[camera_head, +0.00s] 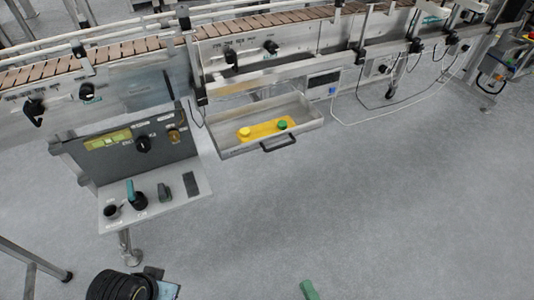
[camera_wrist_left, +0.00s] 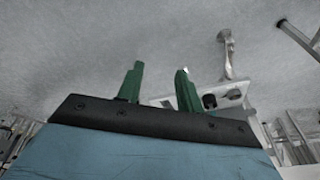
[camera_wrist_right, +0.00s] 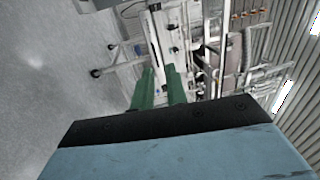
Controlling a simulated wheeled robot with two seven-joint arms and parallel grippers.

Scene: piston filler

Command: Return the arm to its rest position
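My right gripper (camera_head: 310,290) shows only as a green fingertip at the bottom edge of the head view. In the right wrist view its two green fingers (camera_wrist_right: 160,87) stand a narrow gap apart with nothing between them. My left gripper (camera_wrist_left: 158,83) shows two green fingers spread wider apart and empty in the left wrist view.
A control panel (camera_head: 142,143) with knobs stands at left, above a shelf (camera_head: 158,205) with a teal-handled switch. An open drawer (camera_head: 228,150) holds a yellow piece (camera_head: 264,129) with yellow and green knobs. A conveyor (camera_head: 130,47) runs behind. The floor (camera_head: 390,220) at front right is clear.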

